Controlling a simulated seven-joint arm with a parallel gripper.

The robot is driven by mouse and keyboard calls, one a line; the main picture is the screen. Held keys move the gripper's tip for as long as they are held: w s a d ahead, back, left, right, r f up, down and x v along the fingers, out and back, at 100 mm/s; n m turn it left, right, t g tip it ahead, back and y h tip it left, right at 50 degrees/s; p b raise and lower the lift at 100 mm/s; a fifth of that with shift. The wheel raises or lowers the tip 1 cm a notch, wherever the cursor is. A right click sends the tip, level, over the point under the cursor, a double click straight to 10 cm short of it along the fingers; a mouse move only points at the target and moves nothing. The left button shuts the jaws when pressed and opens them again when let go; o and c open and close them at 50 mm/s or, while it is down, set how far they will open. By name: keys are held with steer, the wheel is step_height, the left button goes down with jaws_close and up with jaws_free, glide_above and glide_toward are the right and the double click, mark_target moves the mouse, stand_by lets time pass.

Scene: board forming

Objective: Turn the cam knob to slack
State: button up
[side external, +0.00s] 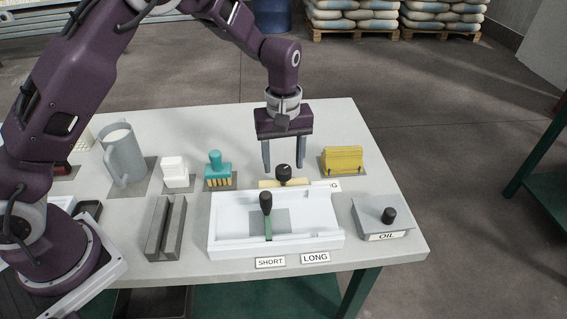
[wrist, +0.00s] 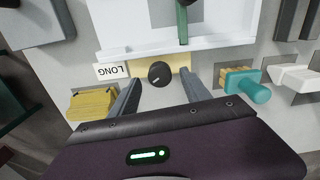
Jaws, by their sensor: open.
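The cam knob (side external: 284,173) is a round black knob with a pale mark on top, on a yellow plate behind the white forming tray (side external: 222,235). In the wrist view the knob (wrist: 160,73) sits in front of and between my two fingers, with the pale mark pointing to its lower left. My gripper (side external: 283,169) is open and empty, pointing down at the knob. In the wrist view the gripper (wrist: 160,83) has a finger on each side of the knob, with gaps. I cannot tell the exact height of the fingertips above the plate.
A teal brush (side external: 218,167) and white block (side external: 174,170) are left of the knob; a yellow block (side external: 342,160) is right. The OIL box (side external: 384,217) is front right. A grey slotted block (side external: 166,228) is left of the tray.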

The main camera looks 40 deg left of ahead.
mark_target(283, 168)
step_height(283, 168, up, 6)
steer(key=shift+f, duration=0.15)
